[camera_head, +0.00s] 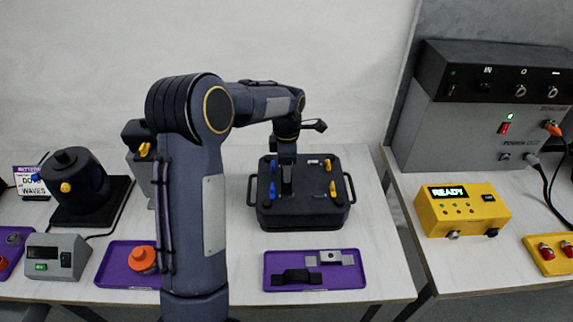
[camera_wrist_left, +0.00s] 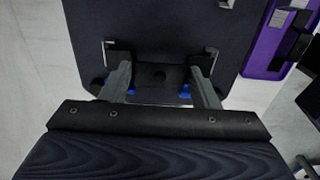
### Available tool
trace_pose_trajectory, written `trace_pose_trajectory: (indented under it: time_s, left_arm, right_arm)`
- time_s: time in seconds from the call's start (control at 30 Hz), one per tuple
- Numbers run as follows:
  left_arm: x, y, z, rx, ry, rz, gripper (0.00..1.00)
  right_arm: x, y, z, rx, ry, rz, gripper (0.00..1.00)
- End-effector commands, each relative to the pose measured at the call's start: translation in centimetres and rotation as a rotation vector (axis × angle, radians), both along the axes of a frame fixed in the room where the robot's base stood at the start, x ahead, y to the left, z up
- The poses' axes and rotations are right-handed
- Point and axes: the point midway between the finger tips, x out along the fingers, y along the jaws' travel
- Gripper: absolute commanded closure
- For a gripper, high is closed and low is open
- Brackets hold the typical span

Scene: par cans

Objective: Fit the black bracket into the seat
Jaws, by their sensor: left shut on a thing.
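The black bracket (camera_head: 297,277) lies in the front left part of a purple tray (camera_head: 352,284). A grey bracket (camera_head: 330,258) lies behind it in the same tray. A black case (camera_head: 302,215) with side handles stands behind the tray. It carries yellow and blue pieces on top. My left gripper (camera_head: 287,188) points down at the top of the case. In the left wrist view its two fingers (camera_wrist_left: 161,84) are spread wide on both sides of a dark part (camera_wrist_left: 158,75), shut on it. What that part is, and the seat, I cannot tell. My right gripper is not seen.
A dark motor unit (camera_head: 75,185), a grey display box (camera_head: 55,256) and a purple tray (camera_head: 112,266) with an orange knob stand at the left. A yellow READY box (camera_head: 462,210) and a grey power unit (camera_head: 480,120) stand on the right table. A gap separates the tables.

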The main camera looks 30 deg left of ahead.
Motion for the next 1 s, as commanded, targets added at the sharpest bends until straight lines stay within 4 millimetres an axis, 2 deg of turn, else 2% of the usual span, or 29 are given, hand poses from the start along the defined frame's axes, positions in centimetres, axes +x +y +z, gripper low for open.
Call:
trace_pose_trajectory:
  time_s: [0.9,0.93,1.0]
  left_arm:
    - [0.0,0.0,-1.6,-0.001,-0.001,0.0,0.71]
    - [0.0,0.0,-1.5,-0.001,-0.001,0.0,0.42]
    - [0.0,0.0,-1.5,-0.001,-0.001,0.0,0.33]
  right_arm:
    - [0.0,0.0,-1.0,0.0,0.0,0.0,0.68]
    - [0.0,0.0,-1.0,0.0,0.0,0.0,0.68]
    - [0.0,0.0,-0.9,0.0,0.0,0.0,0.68]
